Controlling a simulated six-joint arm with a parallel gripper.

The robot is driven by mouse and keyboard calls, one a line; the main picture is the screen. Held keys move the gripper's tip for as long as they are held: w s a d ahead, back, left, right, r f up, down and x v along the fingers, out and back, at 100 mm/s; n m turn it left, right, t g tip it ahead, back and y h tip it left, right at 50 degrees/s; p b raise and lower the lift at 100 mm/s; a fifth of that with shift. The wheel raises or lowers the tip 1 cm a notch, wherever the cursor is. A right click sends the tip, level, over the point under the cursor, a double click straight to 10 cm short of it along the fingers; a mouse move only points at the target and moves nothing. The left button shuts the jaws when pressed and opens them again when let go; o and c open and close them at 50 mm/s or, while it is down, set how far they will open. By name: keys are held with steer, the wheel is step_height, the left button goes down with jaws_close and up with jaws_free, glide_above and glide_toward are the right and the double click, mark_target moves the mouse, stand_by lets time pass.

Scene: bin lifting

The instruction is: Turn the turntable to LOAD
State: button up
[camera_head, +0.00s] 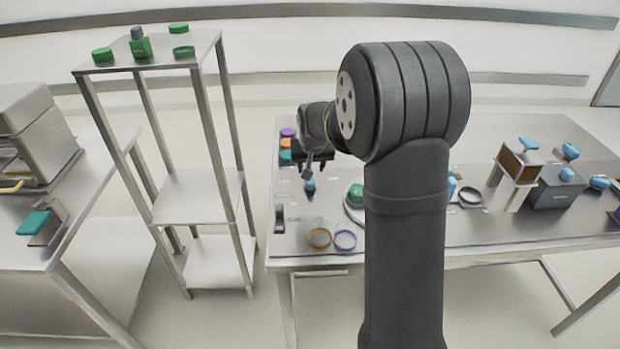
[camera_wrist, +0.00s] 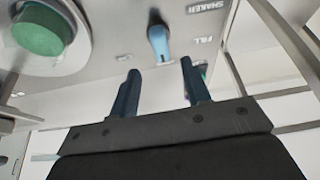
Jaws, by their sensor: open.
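A round pale disc, likely the turntable (camera_wrist: 77,62), carries a green round piece (camera_wrist: 38,30) at the upper left of the wrist view. In the head view the green piece (camera_head: 356,193) sits left of my arm, which hides part of the disc. A blue-tipped knob or lever (camera_wrist: 158,40) stands on the panel by the words SHAKER and FILL; in the head view its blue top (camera_head: 310,184) shows below the fingers. My gripper (camera_wrist: 159,66) is open and empty, its fingertips apart and pointing toward the knob without clearly touching it. I cannot read a LOAD mark.
Orange-rimmed (camera_head: 319,238) and purple-rimmed (camera_head: 345,241) cups stand near the table's front edge. Coloured discs (camera_head: 287,145) are stacked behind my gripper. A small stand (camera_head: 518,170) and grey box (camera_head: 556,187) are at the right. A tall metal shelf (camera_head: 170,190) stands left.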

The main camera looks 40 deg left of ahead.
mark_target(310, 182)
steer(key=x, duration=0.7)
steer(key=shift+w+a+f, duration=0.1)
steer(key=shift+a+f, duration=0.05)
steer(key=shift+f, duration=0.2)
